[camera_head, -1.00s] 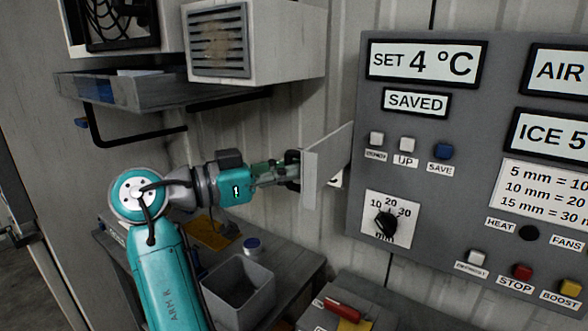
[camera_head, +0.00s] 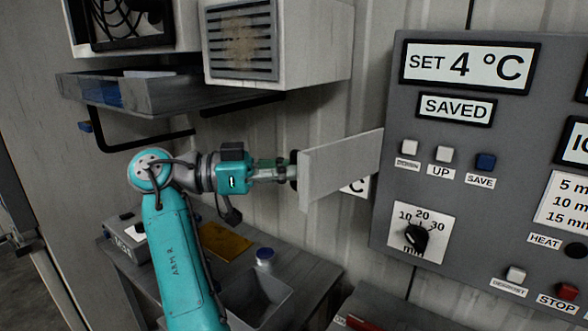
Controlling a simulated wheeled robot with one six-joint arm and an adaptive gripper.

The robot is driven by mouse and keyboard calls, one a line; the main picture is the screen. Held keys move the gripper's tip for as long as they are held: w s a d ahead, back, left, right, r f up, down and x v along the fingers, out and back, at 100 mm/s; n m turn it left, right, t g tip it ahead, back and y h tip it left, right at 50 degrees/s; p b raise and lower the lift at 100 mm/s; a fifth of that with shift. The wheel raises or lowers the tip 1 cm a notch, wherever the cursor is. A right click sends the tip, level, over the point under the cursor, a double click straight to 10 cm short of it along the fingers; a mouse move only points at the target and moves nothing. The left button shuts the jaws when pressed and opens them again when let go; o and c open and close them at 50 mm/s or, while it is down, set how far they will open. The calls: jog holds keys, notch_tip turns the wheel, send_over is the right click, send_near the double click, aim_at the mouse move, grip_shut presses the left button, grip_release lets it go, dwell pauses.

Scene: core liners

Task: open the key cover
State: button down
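A pale grey flat plate (camera_head: 345,168), which looks like the key cover, stands out from the wall at the left edge of the grey control panel. Its broad face shows, and its thick near edge is at its left end. My gripper (camera_head: 292,168) is at that left edge, its dark fingertips close to or touching it. The plate hides part of the fingertips, so I cannot tell whether they hold it. No key is visible.
The control panel (camera_head: 385,225) with a dial (camera_head: 415,237) and several buttons is just right of the plate. A vent box (camera_head: 335,45) and a grey shelf (camera_head: 170,92) are above my arm. A bench (camera_head: 315,268) with an open grey bin (camera_head: 285,300) is below.

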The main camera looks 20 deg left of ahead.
jog(key=c, duration=1.2)
grip_release()
jog(key=shift+a, duration=0.15)
jog(key=shift+v, duration=3.65)
jog(key=shift+s, duration=0.1)
